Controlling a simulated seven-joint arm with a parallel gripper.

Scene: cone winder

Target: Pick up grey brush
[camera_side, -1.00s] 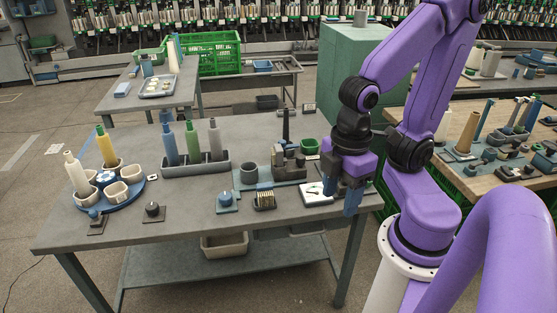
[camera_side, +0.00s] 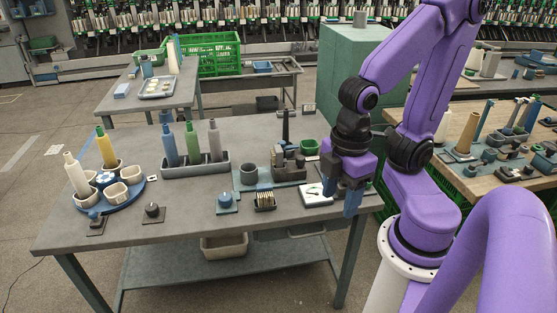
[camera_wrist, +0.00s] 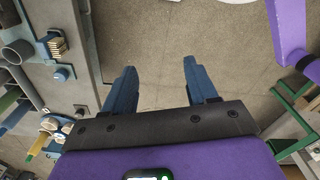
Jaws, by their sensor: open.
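I cannot make out a grey brush with certainty in either view. The nearest likeness is a small dark block with pale upright slats or bristles (camera_side: 264,200) at the table's front, left of the white pad; a similar tan-striped piece (camera_wrist: 56,46) shows at upper left in the wrist view. My gripper (camera_side: 341,203) is at the table's right end, right of that block and apart from it. Its two blue fingers are open. In the wrist view, my gripper (camera_wrist: 160,72) has nothing between its fingers, with floor below them.
The grey table (camera_side: 190,222) holds a white pad (camera_side: 315,195), a grey cup (camera_side: 249,173), a green cup (camera_side: 309,146), a bottle tray (camera_side: 196,166) and a blue round tray (camera_side: 116,198). A wooden bench (camera_side: 466,182) stands at right. The table's front middle has bare space.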

